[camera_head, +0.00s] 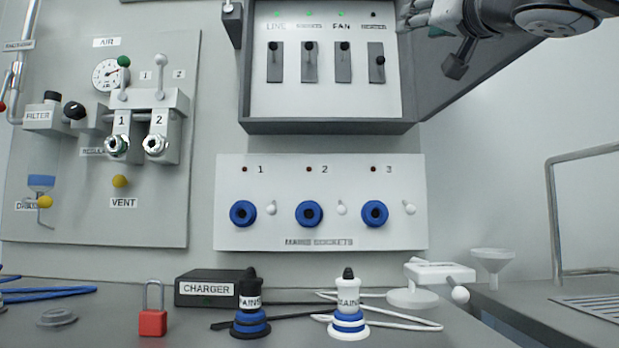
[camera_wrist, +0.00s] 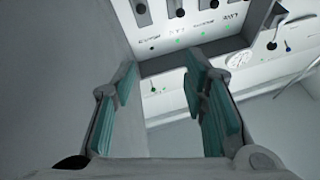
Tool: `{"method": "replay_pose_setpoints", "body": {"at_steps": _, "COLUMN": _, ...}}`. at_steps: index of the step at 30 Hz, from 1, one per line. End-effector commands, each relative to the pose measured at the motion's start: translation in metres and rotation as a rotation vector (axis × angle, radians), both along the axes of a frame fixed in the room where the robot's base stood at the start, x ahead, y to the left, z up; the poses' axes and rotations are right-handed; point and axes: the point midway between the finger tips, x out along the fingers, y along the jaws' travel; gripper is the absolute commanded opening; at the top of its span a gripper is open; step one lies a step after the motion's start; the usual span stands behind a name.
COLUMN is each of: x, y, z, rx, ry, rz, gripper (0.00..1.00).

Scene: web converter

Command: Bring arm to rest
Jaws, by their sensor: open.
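My gripper (camera_wrist: 165,95) is open and empty in the wrist view, with teal pads on both fingers and a clear gap between them. It is close to the switch box. In the head view my gripper (camera_head: 412,17) and wrist show at the top right, in front of the box's right upper corner. The switch box (camera_head: 330,127) holds a row of levers labelled LINE, FAN and two with unclear labels. Three levers are up and the rightmost is down. Three of its lamps are green. The box also shows upside down in the wrist view (camera_wrist: 195,55).
The open door (camera_head: 470,55) of the box sticks out at right, near my wrist. Below are the mains sockets panel (camera_head: 320,228), a charger (camera_head: 207,288), a red padlock (camera_head: 152,322) and two plugs (camera_head: 250,318) on the counter. The air panel (camera_head: 180,215) hangs at left.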

Motion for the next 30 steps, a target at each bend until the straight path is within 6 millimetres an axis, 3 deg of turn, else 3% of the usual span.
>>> {"method": "replay_pose_setpoints", "body": {"at_steps": 8, "x": -0.003, "y": 0.03, "z": -0.047, "rx": -0.068, "ry": 0.088, "rz": 0.107, "gripper": 0.4}}
{"method": "replay_pose_setpoints", "body": {"at_steps": 14, "x": -0.012, "y": 0.063, "z": -0.114, "rx": -0.14, "ry": 0.235, "rz": 0.229, "gripper": 0.4}}
{"method": "replay_pose_setpoints", "body": {"at_steps": 17, "x": -0.022, "y": 0.081, "z": -0.165, "rx": -0.182, "ry": 0.357, "rz": 0.301, "gripper": 0.4}}
{"method": "replay_pose_setpoints", "body": {"at_steps": 22, "x": -0.053, "y": 0.104, "z": -0.276, "rx": -0.248, "ry": 0.65, "rz": 0.407, "gripper": 0.4}}
{"method": "replay_pose_setpoints", "body": {"at_steps": 26, "x": -0.086, "y": 0.106, "z": -0.36, "rx": -0.282, "ry": 0.895, "rz": 0.44, "gripper": 0.4}}
{"method": "replay_pose_setpoints", "body": {"at_steps": 30, "x": -0.131, "y": 0.096, "z": -0.446, "rx": -0.305, "ry": 1.172, "rz": 0.428, "gripper": 0.4}}
